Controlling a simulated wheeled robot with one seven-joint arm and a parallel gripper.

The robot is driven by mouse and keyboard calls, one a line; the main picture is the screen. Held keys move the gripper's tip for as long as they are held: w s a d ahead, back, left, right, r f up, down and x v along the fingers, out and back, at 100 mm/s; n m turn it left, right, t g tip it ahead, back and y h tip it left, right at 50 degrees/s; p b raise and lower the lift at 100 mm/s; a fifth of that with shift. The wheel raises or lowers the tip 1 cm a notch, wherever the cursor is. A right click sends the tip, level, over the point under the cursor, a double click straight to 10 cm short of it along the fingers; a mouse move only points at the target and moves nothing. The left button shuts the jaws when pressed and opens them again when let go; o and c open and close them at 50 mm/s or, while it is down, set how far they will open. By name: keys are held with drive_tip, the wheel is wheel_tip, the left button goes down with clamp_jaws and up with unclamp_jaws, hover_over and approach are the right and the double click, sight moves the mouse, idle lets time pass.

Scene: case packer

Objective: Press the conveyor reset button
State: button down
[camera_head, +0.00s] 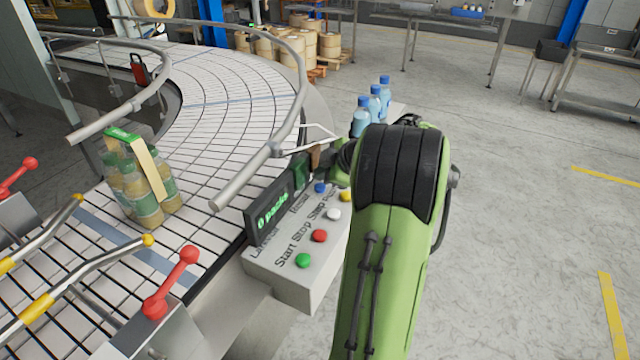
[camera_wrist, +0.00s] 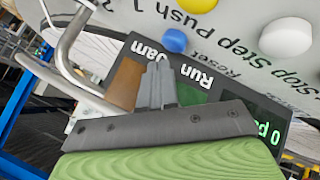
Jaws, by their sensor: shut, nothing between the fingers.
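The grey control box (camera_head: 285,267) stands beside the conveyor, with a row of coloured buttons on its sloped top. The blue button (camera_head: 319,188) sits at the far end near the display; in the wrist view the blue button (camera_wrist: 174,40) has the word "Reset" printed beside it. My gripper (camera_wrist: 157,70) is shut and empty, its fingertips appearing just below the blue button in the wrist view. I cannot tell whether they touch anything. In the head view my arm hides most of the gripper and part of the box.
Green (camera_head: 303,260), red (camera_head: 319,235), white (camera_head: 334,214) and yellow (camera_head: 345,196) buttons are close by. A display (camera_head: 270,208) reads "0 packs". Blue-capped bottles (camera_head: 375,103) stand beyond my arm.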

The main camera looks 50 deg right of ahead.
drive_tip(key=shift+r+p, duration=1.7)
drive_tip(key=shift+r, duration=0.85)
drive_tip(key=shift+f, duration=0.1)
